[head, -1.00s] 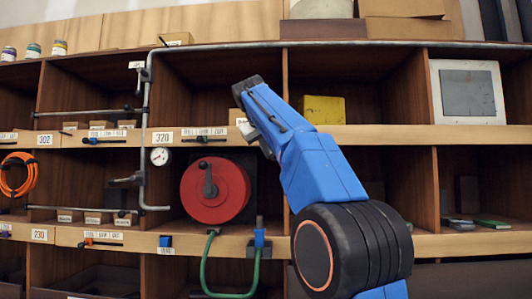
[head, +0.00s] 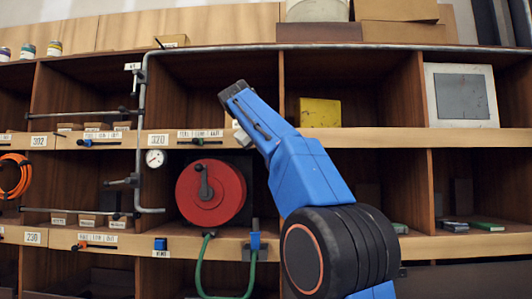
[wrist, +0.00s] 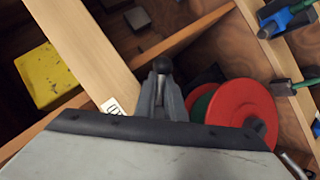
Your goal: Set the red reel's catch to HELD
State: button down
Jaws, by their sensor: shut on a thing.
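The red reel (head: 211,192) sits in a middle-row compartment, with a dark crank on its face. In the wrist view it is the red disc (wrist: 242,108) right of the fingers, with green behind it. My gripper (wrist: 161,92) is shut on a small dark round-ended knob (wrist: 162,66) by the wooden shelf edge. I cannot tell for sure that this knob is the reel's catch. In the head view my blue arm reaches up right of the reel, and the fingertips are hidden or too small to make out. No HELD marking is readable.
A labelled shelf edge (head: 380,138) runs above the reel. A yellow box (head: 319,112) stands on the shelf above right. A green hose (head: 203,270) and a blue-handled valve (head: 255,240) are below the reel. A gauge (head: 156,158) and grey pipe are left.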

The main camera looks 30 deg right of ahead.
jog(key=c, duration=1.8)
grip_release()
jog(key=shift+s+f, duration=0.1)
jog(key=shift+f, duration=0.2)
jog(key=shift+c, duration=0.2)
jog(key=shift+s+d, duration=0.1)
jog(key=shift+d, duration=0.1)
jog(key=shift+r, duration=0.1)
jog(key=shift+a, duration=0.1)
jog(key=v, duration=1.7)
jog(key=shift+a, duration=0.1)
